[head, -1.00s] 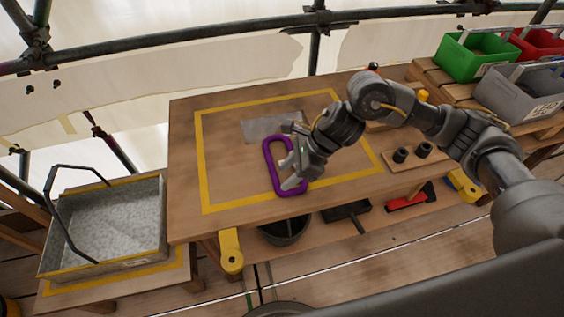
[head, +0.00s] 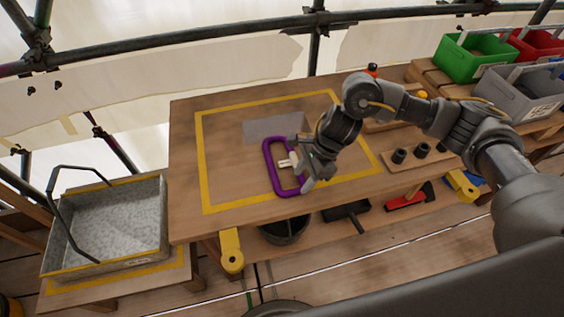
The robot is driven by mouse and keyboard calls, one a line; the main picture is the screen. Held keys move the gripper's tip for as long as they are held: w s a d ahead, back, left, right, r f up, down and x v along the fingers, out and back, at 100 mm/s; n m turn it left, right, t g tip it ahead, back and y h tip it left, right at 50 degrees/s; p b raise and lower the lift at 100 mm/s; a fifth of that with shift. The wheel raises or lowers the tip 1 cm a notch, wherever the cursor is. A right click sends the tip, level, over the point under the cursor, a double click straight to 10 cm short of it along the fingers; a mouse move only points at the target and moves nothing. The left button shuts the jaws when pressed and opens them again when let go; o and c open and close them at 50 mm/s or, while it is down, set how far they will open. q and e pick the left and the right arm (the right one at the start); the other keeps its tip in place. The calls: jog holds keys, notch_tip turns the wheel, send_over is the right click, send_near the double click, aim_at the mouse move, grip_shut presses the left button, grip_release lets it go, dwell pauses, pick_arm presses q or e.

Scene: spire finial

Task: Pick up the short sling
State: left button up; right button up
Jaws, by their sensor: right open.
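The short sling, a purple closed loop (head: 269,172), lies on the wooden table (head: 190,135) inside the yellow taped outline. My right gripper (head: 294,162) is open over the loop's right side, with a pale fingertip showing inside the loop. The gripper covers part of the loop's right side. I cannot tell whether the fingers touch it. My left gripper is not in view.
A grey metal tray (head: 160,235) with a black handle stands at the left. Green (head: 440,62) and grey (head: 480,95) bins stand at the back right. A block with dark cups (head: 399,156) sits at the table's right. The outline's left part is clear.

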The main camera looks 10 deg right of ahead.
aim_at(294, 190)
jog(key=shift+a+f, duration=0.15)
jog(key=shift+f, duration=0.1)
jog(key=p+x, duration=0.2)
jog(key=x, duration=0.1)
jog(key=shift+a+f, duration=0.15)
jog(key=shift+f, duration=0.1)
jog(key=shift+a+f, duration=0.15)
jog(key=shift+f, duration=0.35)
grip_shut()
